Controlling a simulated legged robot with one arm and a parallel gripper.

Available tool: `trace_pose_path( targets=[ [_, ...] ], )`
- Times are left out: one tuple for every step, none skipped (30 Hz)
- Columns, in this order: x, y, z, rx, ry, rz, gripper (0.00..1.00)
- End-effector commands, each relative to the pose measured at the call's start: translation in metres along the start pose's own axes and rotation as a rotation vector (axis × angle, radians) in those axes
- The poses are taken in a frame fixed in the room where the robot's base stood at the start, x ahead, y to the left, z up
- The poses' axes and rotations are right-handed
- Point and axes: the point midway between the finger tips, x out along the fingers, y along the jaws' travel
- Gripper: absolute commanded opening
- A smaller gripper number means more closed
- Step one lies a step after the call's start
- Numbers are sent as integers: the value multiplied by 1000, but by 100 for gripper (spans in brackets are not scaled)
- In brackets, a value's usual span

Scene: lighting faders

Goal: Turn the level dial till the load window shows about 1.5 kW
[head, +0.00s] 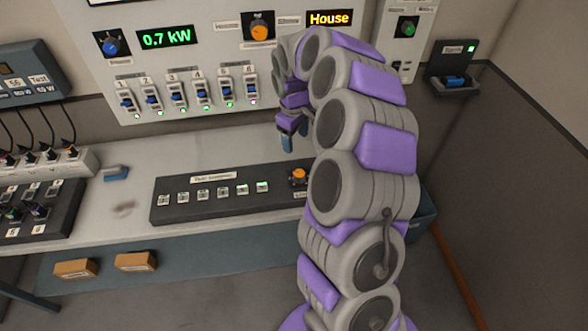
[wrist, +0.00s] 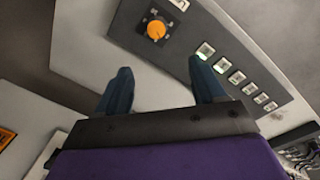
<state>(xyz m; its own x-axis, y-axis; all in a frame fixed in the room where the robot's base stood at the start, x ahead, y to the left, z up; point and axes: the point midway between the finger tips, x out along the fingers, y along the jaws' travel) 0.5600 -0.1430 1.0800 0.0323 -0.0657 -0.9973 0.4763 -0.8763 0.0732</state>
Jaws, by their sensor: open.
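The load window (head: 166,37) on the wall panel reads 0.7 kW in green. A blue dial (head: 112,46) sits just left of it; its label is too small to read. An orange dial (head: 299,176) is on the right end of the desk console, its label partly hidden by my arm. I cannot tell for sure which is the level dial. My gripper (head: 293,139) hangs above the desk behind the console. In the wrist view, my gripper (wrist: 161,75) is open and empty, and the orange dial (wrist: 156,29) lies beyond the fingertips, apart from them.
The wall panel (head: 190,80) has several blue-handled faders (head: 178,97), another orange knob (head: 260,32) and a "House" display (head: 329,18). The desk console (head: 215,210) carries several lit buttons. A mixer (head: 35,210) stands at left. Bare desk lies between console and panel.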

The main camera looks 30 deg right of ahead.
Motion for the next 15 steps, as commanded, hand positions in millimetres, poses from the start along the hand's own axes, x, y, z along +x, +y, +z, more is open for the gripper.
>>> trace_pose_path(
  targets=[
    [3, 2, 0, 1, -2, 2, 69],
    [5, 3, 0, 0, -2, 3, 69],
    [7, 4, 0, 0, -2, 3, 69],
    [10, 4, 1, 0, -3, 2, 69],
    [14, 4, 1, 0, -3, 1, 69],
    [19, 5, 1, 0, -4, 0, 69],
    [24, 4, 1, 0, -4, 0, 69],
    [29, 4, 1, 0, -3, 0, 69],
    [36, 4, 0, 0, -2, 0, 69],
    [42, 4, 0, 0, -1, 0, 69],
    [48, 4, 0, 0, -1, 0, 69],
    [56, 3, 0, 0, -2, 1, 69],
    [62, 3, 0, 0, -3, 0, 69],
    [68, 3, 0, 0, -4, 0, 69],
    [76, 3, 0, 1, -4, 0, 69]
  ],
)
